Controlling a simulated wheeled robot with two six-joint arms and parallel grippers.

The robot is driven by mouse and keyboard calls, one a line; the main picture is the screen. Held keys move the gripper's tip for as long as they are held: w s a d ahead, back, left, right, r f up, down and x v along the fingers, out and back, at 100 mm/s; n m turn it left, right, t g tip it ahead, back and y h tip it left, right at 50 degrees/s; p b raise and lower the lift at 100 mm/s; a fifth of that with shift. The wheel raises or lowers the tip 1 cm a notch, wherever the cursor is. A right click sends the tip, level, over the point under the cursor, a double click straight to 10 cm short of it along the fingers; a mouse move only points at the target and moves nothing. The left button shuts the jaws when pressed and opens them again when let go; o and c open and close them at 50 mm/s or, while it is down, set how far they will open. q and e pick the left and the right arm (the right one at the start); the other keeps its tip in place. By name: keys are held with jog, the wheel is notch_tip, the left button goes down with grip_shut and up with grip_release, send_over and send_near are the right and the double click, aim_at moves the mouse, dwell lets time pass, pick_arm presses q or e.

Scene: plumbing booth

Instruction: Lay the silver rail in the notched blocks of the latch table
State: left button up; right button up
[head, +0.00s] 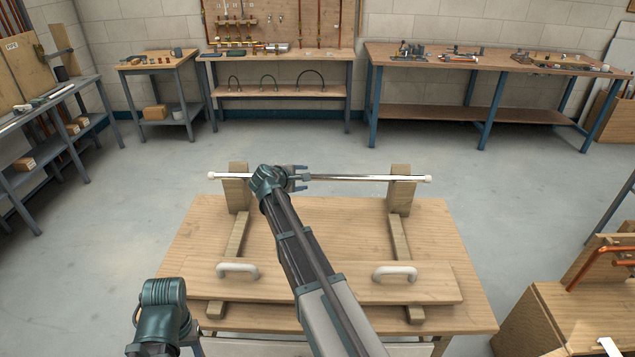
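The silver rail (350,178) lies level from left to right, with white end caps, at the far edge of the wooden latch table (320,215). It crosses the upper parts of the left notched block (237,195) and right notched block (401,195), its ends sticking out past both. I cannot tell whether it rests fully in the notches. My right gripper (302,178) is at the rail, left of its middle, fingers apart above and below it; the wrist hides part of the rail. My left gripper (168,340) hangs low at the bottom left, away from the rail, fingers partly cut off.
The table carries a board with two white handles (238,270) (394,272) and wooden runners. A wooden box with copper pipe (580,315) stands at the lower right. Workbenches (480,60) line the back wall, and a shelf (45,130) stands left. Floor between is clear.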

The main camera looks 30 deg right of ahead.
aim_at(318, 178)
jog(key=b+x, duration=0.2)
jog(key=x, duration=0.3)
jog(key=b+x, duration=0.1)
jog(key=x, duration=0.1)
jog(key=b+x, duration=0.1)
jog(key=x, duration=0.1)
jog(key=shift+s+d+f, duration=0.2)
jog(key=shift+s+d, duration=0.05)
jog(key=shift+d, duration=0.2)
jog(key=shift+w+d+f+b, duration=0.15)
jog(key=shift+w+d+b, duration=0.05)
jog(key=shift+d+b, duration=0.1)
jog(key=shift+s, duration=0.1)
jog(key=shift+c, duration=0.3)
grip_shut()
dwell(0.3)
